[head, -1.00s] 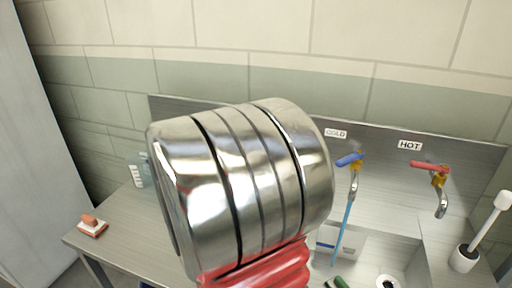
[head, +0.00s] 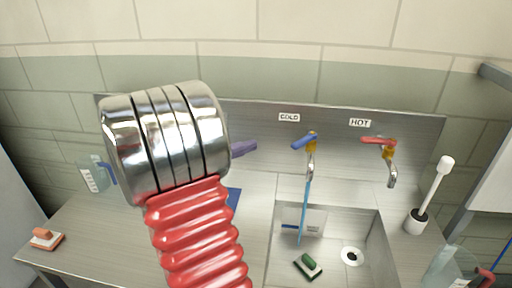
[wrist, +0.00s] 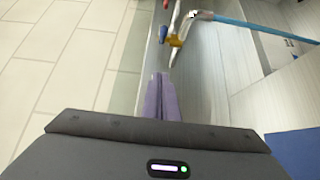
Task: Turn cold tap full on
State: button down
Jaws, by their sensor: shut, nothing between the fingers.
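The cold tap stands on the metal splashback under the COLD label (head: 289,117). Its blue lever (head: 303,142) points left from a gold body (head: 312,149). A thin blue stream of water (head: 304,210) runs from its silver spout (head: 311,168) into the sink. My gripper shows purple fingers (head: 243,149), shut and empty, left of the blue lever and apart from it in the picture. In the wrist view the shut fingers (wrist: 160,98) point toward the blue lever (wrist: 163,34) and the gold body (wrist: 178,40). My silver and red arm hides part of the counter.
The hot tap's red lever (head: 377,141) is to the right. The sink (head: 277,245) holds a green scrubber (head: 307,265). A clear container (head: 447,268) is at lower right.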

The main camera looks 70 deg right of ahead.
aim_at(304, 141)
jog(key=s+d, duration=0.5)
jog(key=s, duration=0.4)
jog(key=shift+s+d, duration=0.15)
jog(key=shift+n+t, duration=0.3)
dwell(0.5)
